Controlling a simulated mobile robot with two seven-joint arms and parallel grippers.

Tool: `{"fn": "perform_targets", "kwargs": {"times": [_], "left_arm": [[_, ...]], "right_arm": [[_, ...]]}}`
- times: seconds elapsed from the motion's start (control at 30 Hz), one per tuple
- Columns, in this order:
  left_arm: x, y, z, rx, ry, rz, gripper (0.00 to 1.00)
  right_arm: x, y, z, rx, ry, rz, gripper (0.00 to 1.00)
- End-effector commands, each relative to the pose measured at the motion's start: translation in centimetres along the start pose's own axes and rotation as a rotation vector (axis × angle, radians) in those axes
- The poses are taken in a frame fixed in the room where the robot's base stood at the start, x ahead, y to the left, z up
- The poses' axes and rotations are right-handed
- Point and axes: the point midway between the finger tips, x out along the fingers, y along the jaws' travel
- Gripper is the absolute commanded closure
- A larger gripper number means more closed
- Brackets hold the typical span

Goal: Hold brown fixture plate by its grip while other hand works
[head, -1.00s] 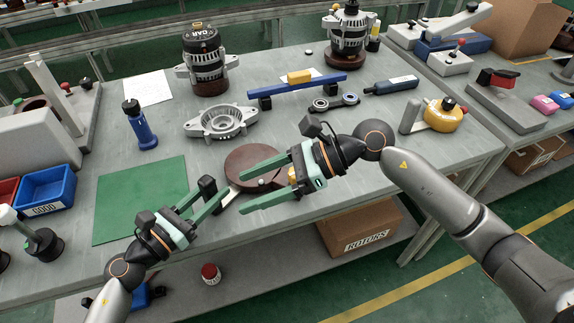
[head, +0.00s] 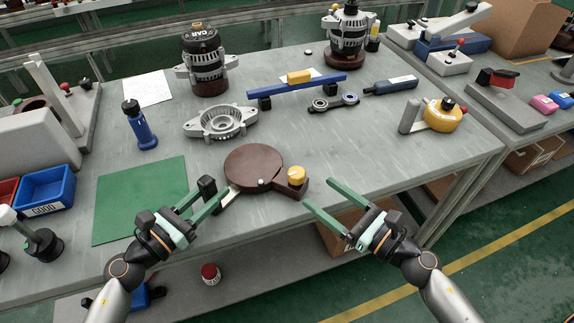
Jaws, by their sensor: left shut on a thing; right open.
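The brown fixture plate (head: 252,163) is a round disc lying on the grey bench near its front edge. A light metal grip (head: 230,196) sticks out at its lower left. A yellow knob (head: 296,175) sits on a brown arm at its right side. My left gripper (head: 215,197) is shut on the grip, left of the disc; its fingers partly hide the grip. My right gripper (head: 318,199) is open and empty, at the front edge, right of and apart from the plate and the knob.
A silver alternator housing (head: 220,122) lies behind the plate. A green mat (head: 140,200) is at the left, with a blue bottle-like tool (head: 139,126) behind it. A blue bar (head: 297,87) and a wrench-like part (head: 333,102) lie further back.

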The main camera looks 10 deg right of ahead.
Motion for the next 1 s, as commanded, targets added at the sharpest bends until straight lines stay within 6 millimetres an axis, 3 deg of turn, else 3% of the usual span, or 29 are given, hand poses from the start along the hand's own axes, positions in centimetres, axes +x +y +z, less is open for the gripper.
{"fn": "perform_targets", "kwargs": {"times": [0.17, 0.7, 1.0], "left_arm": [[0.0, 0.0, -0.1, 0.000, 0.001, 0.000, 1.00], [0.0, 0.0, 0.0, 0.000, 0.001, 0.000, 1.00], [0.0, 0.0, -0.1, 0.000, 0.001, 0.000, 1.00]], "right_arm": [[0.5, -0.4, -0.2, -0.005, 0.005, -0.019, 0.22], [8.9, -0.5, -0.2, -0.007, 0.003, -0.016, 0.22], [11.5, -0.5, -0.3, -0.004, 0.005, -0.016, 0.22]]}}
